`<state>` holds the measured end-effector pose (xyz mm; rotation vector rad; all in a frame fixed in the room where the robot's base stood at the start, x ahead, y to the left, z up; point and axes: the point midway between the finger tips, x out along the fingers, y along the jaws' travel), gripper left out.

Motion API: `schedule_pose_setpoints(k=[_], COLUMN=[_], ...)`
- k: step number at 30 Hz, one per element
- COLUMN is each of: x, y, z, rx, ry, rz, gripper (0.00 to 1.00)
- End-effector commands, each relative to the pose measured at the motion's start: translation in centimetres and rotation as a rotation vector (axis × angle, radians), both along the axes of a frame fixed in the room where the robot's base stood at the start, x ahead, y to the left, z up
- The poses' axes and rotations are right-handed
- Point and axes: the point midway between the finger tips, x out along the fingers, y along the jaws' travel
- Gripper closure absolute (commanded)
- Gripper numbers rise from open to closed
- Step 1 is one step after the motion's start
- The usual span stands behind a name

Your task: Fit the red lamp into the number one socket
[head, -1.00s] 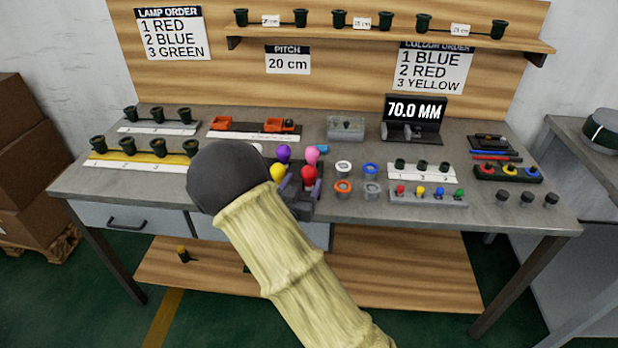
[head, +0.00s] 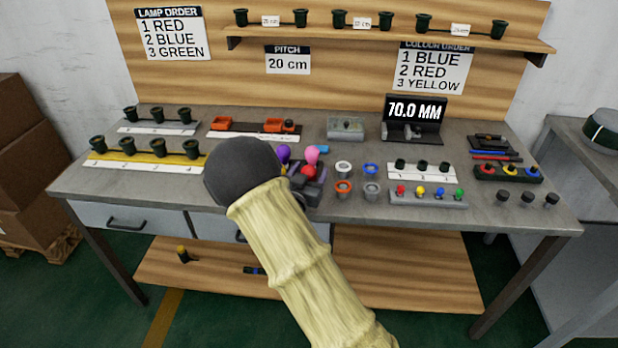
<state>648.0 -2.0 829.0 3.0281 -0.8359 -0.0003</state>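A red lamp (head: 309,171) shows just right of my dark wrist, among other coloured lamps in a dark holder (head: 312,194). Its lower part is hidden. My wrist covers the left part of the holder, and I cannot make out my gripper's fingers or whether they hold anything. A yellow rail (head: 130,161) at the front left bears several dark green sockets above a numbered white strip. Its leftmost socket (head: 97,143) stands empty at the end marked 1. The lamp order sign (head: 170,34) reads 1 red, 2 blue, 3 green.
Purple (head: 283,154) and pink (head: 312,153) lamps stand close to the red one. Coloured rings (head: 344,187) and a small peg rack (head: 428,199) lie to the right. Another socket rail (head: 157,114) stands behind the yellow one. A shelf (head: 390,36) with sockets spans the backboard.

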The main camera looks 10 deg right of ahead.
Motion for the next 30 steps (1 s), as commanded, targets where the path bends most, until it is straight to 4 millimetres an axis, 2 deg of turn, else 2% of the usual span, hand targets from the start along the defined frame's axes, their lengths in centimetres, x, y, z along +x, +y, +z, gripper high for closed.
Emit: schedule_pose_setpoints(k=[1,7,15,19,23,30], x=[0.0,0.0,0.0,0.0,0.0,0.0], y=[0.0,0.0,0.0,0.0,0.0,0.0], z=[0.0,0.0,0.1,1.1,3.1,7.9], rx=[0.000,0.000,0.000,0.001,0.003,0.002], ry=[0.000,0.000,-0.001,-0.003,-0.004,-0.005], rz=[0.000,0.000,0.000,0.000,0.000,0.000], gripper=[0.45,0.84,0.84,0.84,0.84,0.84])
